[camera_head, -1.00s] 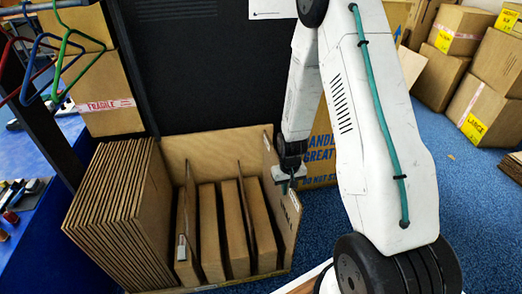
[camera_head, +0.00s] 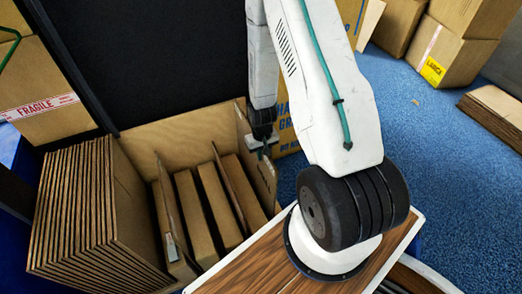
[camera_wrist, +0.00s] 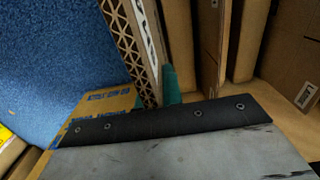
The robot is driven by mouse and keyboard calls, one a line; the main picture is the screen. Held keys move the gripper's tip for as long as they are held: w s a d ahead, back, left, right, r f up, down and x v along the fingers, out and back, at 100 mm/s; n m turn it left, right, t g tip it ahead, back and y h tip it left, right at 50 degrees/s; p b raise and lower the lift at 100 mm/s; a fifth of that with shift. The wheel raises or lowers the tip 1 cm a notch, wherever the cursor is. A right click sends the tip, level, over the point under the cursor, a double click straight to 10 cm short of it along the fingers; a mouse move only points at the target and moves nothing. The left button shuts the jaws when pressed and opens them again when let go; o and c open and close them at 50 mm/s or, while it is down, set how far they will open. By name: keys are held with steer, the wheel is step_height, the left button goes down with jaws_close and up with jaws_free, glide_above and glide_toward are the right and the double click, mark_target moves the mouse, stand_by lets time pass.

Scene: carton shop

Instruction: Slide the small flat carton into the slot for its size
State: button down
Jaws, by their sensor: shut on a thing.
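A brown slotted rack (camera_head: 185,129) stands on the floor, with several brown flat cartons (camera_head: 195,217) upright between its dividers. My gripper (camera_head: 262,148) points down at the rack's right side. It is shut on an upright printed panel (camera_head: 245,130) there. In the wrist view the panel shows a corrugated edge (camera_wrist: 126,42) and a white printed strip beside it, with a teal fingertip (camera_wrist: 170,85) against it. I cannot tell whether this panel is the rack's wall or a carton beside it. The small flat carton cannot be singled out.
A stack of flat cardboard sheets (camera_head: 75,205) stands left of the rack. A black panel (camera_head: 165,60) rises behind it. A carton with blue print stands behind my gripper. Boxes (camera_head: 460,45) and a low stack (camera_head: 497,112) lie right. Blue floor (camera_head: 430,165) is open between.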

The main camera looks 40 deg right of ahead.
mark_target(262, 181)
steer(key=shift+f, duration=13.2)
steer(key=c, duration=1.5)
jaws_free()
steer(key=shift+r, duration=0.1)
step_height(262, 181, up, 8)
steer(key=shift+s+f, duration=0.1)
steer(key=shift+f, duration=0.1)
